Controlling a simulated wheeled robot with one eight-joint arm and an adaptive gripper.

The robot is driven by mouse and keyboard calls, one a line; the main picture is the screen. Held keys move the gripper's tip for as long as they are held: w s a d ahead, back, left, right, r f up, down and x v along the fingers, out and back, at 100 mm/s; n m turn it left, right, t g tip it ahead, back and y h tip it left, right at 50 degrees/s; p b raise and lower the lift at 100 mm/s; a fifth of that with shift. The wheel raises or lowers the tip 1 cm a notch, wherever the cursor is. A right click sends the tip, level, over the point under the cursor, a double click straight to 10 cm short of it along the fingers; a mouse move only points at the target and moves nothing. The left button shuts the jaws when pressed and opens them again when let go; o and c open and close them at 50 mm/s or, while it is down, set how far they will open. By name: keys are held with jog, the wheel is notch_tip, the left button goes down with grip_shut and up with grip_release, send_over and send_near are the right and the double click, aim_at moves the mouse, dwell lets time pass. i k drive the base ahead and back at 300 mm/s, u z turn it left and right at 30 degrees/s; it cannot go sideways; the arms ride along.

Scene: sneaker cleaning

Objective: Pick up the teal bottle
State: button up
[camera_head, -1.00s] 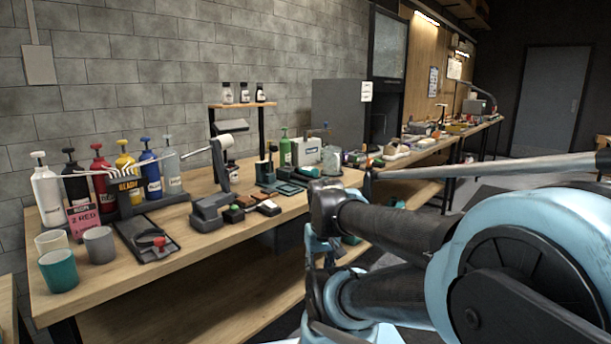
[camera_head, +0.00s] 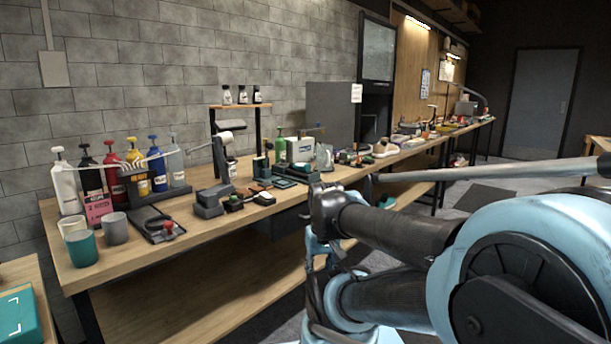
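On the long wooden workbench, a small dark teal upright item (camera_head: 262,166) stands left of a green bottle (camera_head: 280,148). It may be the teal bottle, but it is too small to tell. The green bottle looks plain green rather than teal. My arm fills the right side of the head view, over the floor in front of the bench. Its gripper end cannot be made out, and no fingers show near the bottles.
The workbench (camera_head: 120,272) carries several pump bottles, a teal cup (camera_head: 81,248), a grey cup (camera_head: 114,228) and a dark tray (camera_head: 157,226). A teal box (camera_head: 18,318) lies on another surface at lower left. The bench's lower shelf (camera_head: 215,305) looks mostly bare.

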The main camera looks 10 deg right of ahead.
aim_at(304, 167)
jog(key=z, duration=0.45)
jog(key=i, duration=0.9)
jog(key=z, duration=0.05)
